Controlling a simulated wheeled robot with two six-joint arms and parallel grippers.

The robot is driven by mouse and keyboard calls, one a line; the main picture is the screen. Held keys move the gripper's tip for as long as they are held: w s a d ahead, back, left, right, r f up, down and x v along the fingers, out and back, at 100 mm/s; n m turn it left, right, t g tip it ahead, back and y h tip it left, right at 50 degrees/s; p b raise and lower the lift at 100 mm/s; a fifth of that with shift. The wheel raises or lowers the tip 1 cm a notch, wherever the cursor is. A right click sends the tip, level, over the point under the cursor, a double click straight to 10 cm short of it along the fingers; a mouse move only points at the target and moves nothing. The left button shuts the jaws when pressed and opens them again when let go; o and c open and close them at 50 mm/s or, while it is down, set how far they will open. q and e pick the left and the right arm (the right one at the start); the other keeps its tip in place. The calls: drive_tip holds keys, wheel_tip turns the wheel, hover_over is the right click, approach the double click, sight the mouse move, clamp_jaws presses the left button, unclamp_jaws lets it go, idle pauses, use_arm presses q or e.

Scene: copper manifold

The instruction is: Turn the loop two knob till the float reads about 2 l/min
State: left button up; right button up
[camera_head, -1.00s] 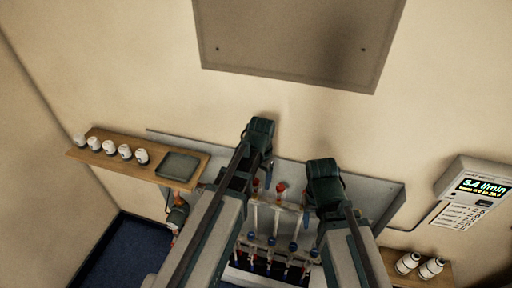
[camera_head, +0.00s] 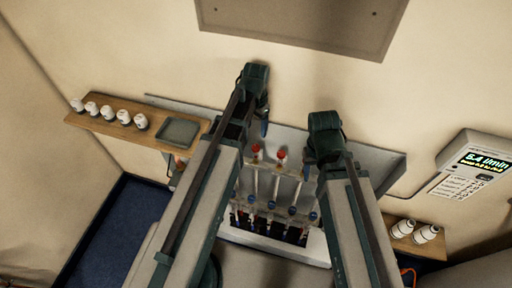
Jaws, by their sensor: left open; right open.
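The manifold (camera_head: 276,180) is on the wall between my arms, with two red-topped knobs (camera_head: 281,153) above and a row of several blue knobs (camera_head: 270,205) below. I cannot read labels to tell which knob is loop two, and the floats are too small to read. The wall display (camera_head: 484,160) at the right seems to read 5.4 l/min. My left gripper (camera_head: 264,128) is open and empty, above and left of the red knobs. My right gripper (camera_head: 306,172) is open, right of the red knobs and partly hidden by its arm. Neither visibly holds a knob.
A wooden shelf (camera_head: 105,124) at left holds several white caps and a grey tray (camera_head: 180,132). Another shelf (camera_head: 420,248) at lower right holds two white bottles. A grey panel (camera_head: 300,25) hangs above. My forearms cover much of the manifold's sides.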

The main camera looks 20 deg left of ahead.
sight(256, 147)
use_arm(q)
wheel_tip(256, 147, down, 11)
drive_tip(key=b, duration=0.9)
drive_tip(key=shift+b, duration=0.4)
drive_tip(key=shift+r, duration=0.1)
clamp_jaws()
